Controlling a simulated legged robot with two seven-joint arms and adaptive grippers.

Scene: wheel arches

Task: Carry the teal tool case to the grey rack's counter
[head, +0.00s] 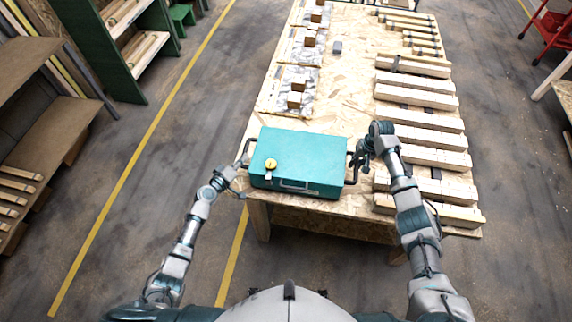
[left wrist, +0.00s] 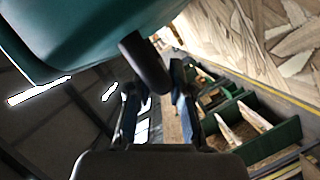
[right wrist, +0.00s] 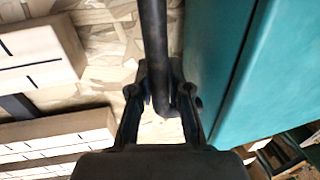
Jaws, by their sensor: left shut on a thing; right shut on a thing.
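The teal tool case (head: 315,160) is at the near end of the wooden workbench (head: 345,95) in the head view. It has a dark handle at each side, and a round yellow item (head: 270,165) is on its lid. My left gripper (head: 240,165) is shut on the left handle; in the left wrist view that dark handle (left wrist: 146,62) runs between the fingers. My right gripper (head: 358,160) is shut on the right handle, and the right wrist view shows the handle bar (right wrist: 154,50) between its fingers. I cannot tell whether the case touches the bench top.
Stacked pale timber pieces (head: 425,140) lie along the bench's right side. Small brown blocks (head: 295,100) sit on its left side. Green shelving (head: 110,50) and a brown-shelved rack (head: 50,140) stand at the left. Open floor with a yellow line (head: 150,130) lies between.

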